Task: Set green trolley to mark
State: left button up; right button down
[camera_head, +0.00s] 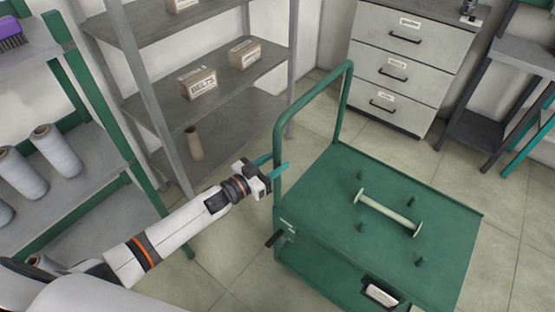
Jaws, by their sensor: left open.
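The green trolley (320,188) stands on the tiled floor at the centre right, with its upright tube handle (277,135) on its left side. A pale bobbin (390,213) lies on its flat top among several short green pegs. My left gripper (276,165) reaches in from the left and is open, its teal fingers at the handle's left post. I cannot tell whether the fingers touch the post. My right gripper is not in view. I cannot make out a floor mark.
A grey metal shelf (222,72) with boxes labelled belts (198,83) stands behind my left arm. A green-framed rack with white thread cones (56,150) is at the left. A drawer cabinet (400,55) stands at the back. Bare floor tiles show around the trolley.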

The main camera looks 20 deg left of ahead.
pick_arm(q)
jog(key=shift+w+d, duration=0.3)
jog(key=shift+w, duration=0.25)
grip_shut()
